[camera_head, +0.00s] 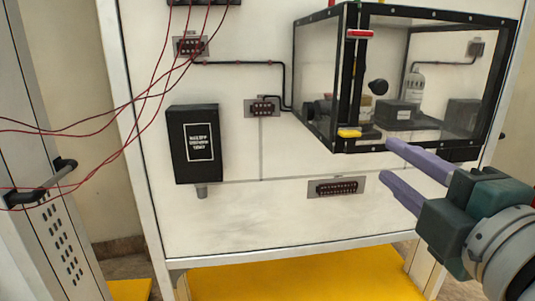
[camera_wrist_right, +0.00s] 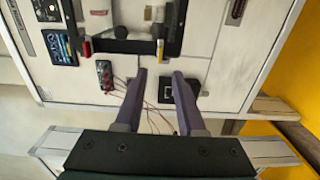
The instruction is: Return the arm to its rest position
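My right arm comes in from the right in the head view. Its gripper (camera_head: 388,163) has two purple fingers held apart, with nothing between them. It is in front of the white panel (camera_head: 260,222), below the clear black-framed case (camera_head: 335,85). In the right wrist view the gripper (camera_wrist_right: 159,74) also shows its fingers apart and empty, pointing towards the panel. My left gripper and arm are not in view.
A red latch (camera_head: 360,34) and a yellow latch (camera_head: 349,133) sit on the case's front. A black box (camera_head: 192,143) is mounted left of it. Red wires (camera_head: 130,103) hang at upper left. A black handle (camera_head: 45,187) projects at far left.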

